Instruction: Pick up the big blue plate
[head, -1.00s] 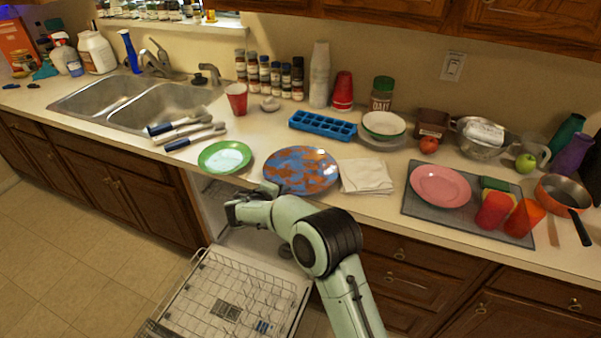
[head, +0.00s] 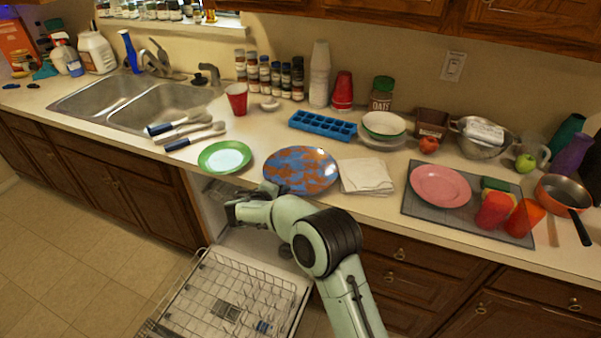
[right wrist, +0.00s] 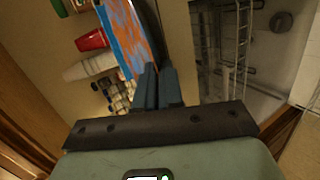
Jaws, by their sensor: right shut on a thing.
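The big blue plate (head: 301,171), blue with orange-brown patches, lies at the counter's front edge, between the green plate and the white napkin. My right gripper (head: 274,189) is at the plate's front left rim, reaching in from below the counter edge. In the right wrist view the fingers (right wrist: 158,88) are closed at the rim of the plate (right wrist: 124,36), which is seen nearly edge-on. The plate still appears to be at counter level. My left gripper is not in view.
A green plate (head: 225,157) is close on the left and a folded napkin (head: 366,176) close on the right. A blue ice tray (head: 323,126) is behind. An open dishwasher rack (head: 235,295) is below. A pink plate (head: 440,186) lies on a grey mat farther right.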

